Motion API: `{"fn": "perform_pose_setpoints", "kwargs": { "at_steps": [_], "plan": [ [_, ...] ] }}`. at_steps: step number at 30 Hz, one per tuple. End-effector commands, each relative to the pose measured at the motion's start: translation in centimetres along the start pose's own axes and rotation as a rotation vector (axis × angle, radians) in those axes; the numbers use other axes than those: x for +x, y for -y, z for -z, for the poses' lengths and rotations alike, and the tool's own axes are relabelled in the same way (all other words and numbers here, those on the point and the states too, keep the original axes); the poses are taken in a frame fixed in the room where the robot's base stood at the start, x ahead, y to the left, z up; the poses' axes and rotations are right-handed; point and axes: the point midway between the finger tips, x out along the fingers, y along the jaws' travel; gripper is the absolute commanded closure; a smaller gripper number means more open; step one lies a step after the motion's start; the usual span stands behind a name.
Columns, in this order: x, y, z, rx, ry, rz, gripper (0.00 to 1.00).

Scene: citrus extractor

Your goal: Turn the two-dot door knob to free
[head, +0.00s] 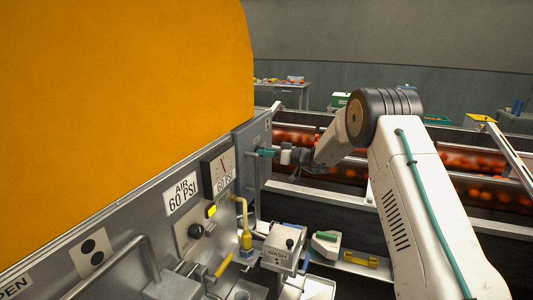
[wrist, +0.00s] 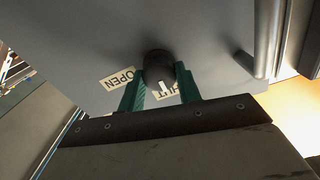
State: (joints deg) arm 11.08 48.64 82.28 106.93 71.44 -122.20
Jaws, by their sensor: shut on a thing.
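In the wrist view the green fingers of my gripper (wrist: 160,72) are shut on a round black knob (wrist: 157,62) on a grey panel, one finger on each side. A white pointer mark on the knob points down in the picture, at the partly covered SHUT label (wrist: 170,92). The OPEN label (wrist: 117,78) is to the left. No dots show here. In the head view my gripper (head: 266,152) is at the far end of the machine's side; the knob is hidden.
A bar handle (wrist: 263,35) stands right of the knob in the wrist view. In the head view, an air gauge (head: 218,172), a yellow tap (head: 245,230) and a WASH box (head: 284,248) lie nearer. Rollers with oranges (head: 480,195) run behind my arm.

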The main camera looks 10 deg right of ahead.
Motion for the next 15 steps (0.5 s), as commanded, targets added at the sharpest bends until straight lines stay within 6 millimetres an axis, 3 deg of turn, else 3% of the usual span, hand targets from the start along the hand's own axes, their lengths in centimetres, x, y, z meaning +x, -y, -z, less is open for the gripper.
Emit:
{"fn": "perform_pose_setpoints", "kwargs": {
  "at_steps": [8, 15],
  "plan": [
    [-0.06, -0.07, 0.02, 0.079, 0.000, -0.001, 0.89],
    [-0.08, -0.13, 0.01, 0.257, 0.000, -0.001, 0.89]
  ]
}}
